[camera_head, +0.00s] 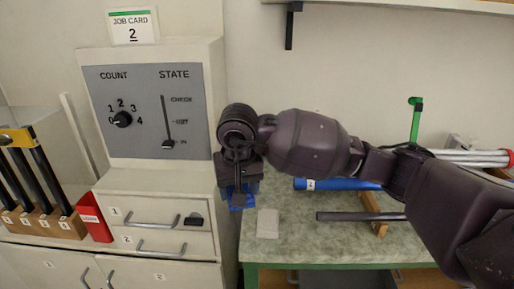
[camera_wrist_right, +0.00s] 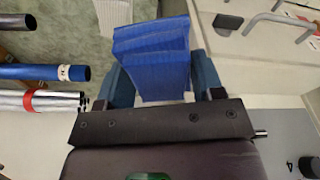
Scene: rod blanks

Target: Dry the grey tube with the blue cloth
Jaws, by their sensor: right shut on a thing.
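The grey tube (camera_head: 360,216) lies on the green bench top, with its right part over a wooden rest (camera_head: 374,213) and toward my arm. Its open end also shows at the upper left of the right wrist view (camera_wrist_right: 22,20). My right gripper (camera_head: 238,192) is shut on the folded blue cloth (camera_wrist_right: 150,52), left of the tube and apart from it. In the head view only a little of the cloth (camera_head: 240,202) shows below the gripper. My left gripper is in neither view.
A blue tube (camera_head: 335,184) with a label and silver tubes (camera_head: 470,155) with red ends lie behind the grey tube. A pale pad (camera_head: 268,223) lies on the bench (camera_head: 300,238). A panel (camera_head: 145,110) with dial and slider stands above drawers (camera_head: 155,222) at left.

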